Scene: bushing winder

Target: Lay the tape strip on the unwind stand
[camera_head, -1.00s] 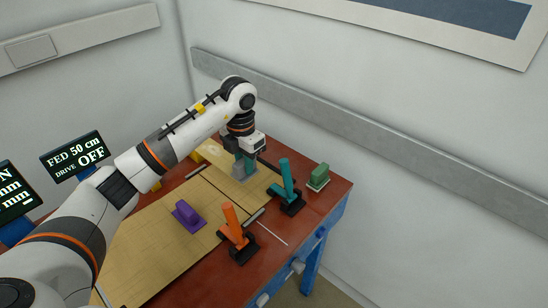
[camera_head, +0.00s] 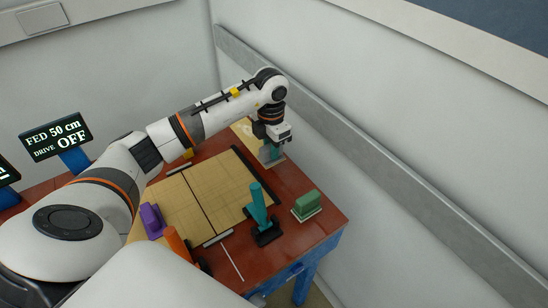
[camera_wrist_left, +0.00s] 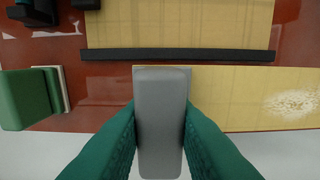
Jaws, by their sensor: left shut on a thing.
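My left gripper (camera_head: 271,158) is shut on a grey block (camera_wrist_left: 160,115), with its green fingers on either side. In the left wrist view, a pale yellow strip (camera_wrist_left: 235,88) runs right from beside the block, with a whitish rough patch on it. It also shows in the head view (camera_head: 240,128), beyond the gridded sheet. I cannot tell if the block touches it. A thin white strip (camera_head: 232,263) lies on the red table near the front edge. Which part is the unwind stand is not clear. My right gripper is not in view.
The gridded tan sheet (camera_head: 190,200) has a black bar (camera_wrist_left: 180,55) along its far edge. A teal lever (camera_head: 259,207), orange lever (camera_head: 177,245), purple block (camera_head: 152,218) and green block (camera_head: 307,203) stand around it. A display (camera_head: 55,138) reads FED 50 cm, DRIVE OFF.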

